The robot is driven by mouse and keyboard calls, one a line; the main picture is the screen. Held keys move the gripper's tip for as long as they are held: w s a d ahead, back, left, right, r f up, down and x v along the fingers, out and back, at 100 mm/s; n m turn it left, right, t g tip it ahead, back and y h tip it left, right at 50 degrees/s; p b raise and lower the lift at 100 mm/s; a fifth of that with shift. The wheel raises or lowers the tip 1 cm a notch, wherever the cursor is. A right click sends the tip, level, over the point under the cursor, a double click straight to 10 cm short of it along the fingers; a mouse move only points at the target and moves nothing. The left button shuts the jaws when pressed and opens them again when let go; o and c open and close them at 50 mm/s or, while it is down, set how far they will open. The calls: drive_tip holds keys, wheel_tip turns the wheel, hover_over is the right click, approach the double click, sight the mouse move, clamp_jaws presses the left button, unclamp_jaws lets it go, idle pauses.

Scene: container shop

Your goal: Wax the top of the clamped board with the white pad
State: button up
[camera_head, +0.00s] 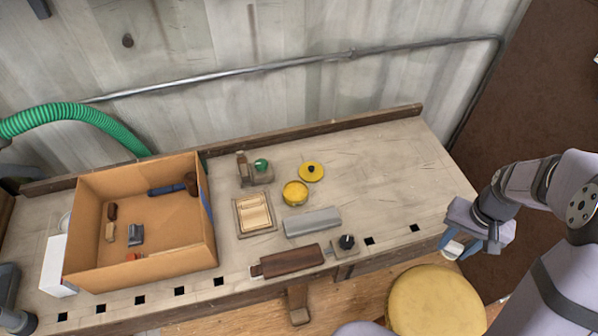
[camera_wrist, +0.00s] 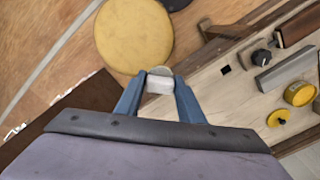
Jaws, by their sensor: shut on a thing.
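The board is partly in the wrist view too (camera_wrist: 299,25). An open yellow tin (camera_head: 295,193) stands behind it, with a yellow lid (camera_head: 312,173) lying apart, farther back.
A grey bar (camera_head: 312,222) lies between tin and board. A wooden tray (camera_head: 240,228) with a pale block is left of the tin. A cardboard box (camera_head: 140,265) with tools fills the left. A round yellow stool (camera_head: 437,302) stands in front. The bench's right end is clear.

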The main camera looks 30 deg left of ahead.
drive_tip(key=shift+a+r, duration=0.15)
drive_tip(key=shift+a, duration=0.4)
drive_tip(key=s+a+f+n+p, duration=0.1)
drive_tip(key=s+a+n+p, duration=0.2)
drive_tip(key=a+n, duration=1)
drive_tip(key=s+a+f+n+p, duration=0.2)
drive_tip(key=s+a+n, duration=0.6)
drive_tip(key=a+n, duration=0.6)
drive_tip(key=shift+a+f+p, duration=0.15)
drive_tip(key=shift+a+p, duration=0.35)
drive_tip(key=shift+a, duration=0.3)
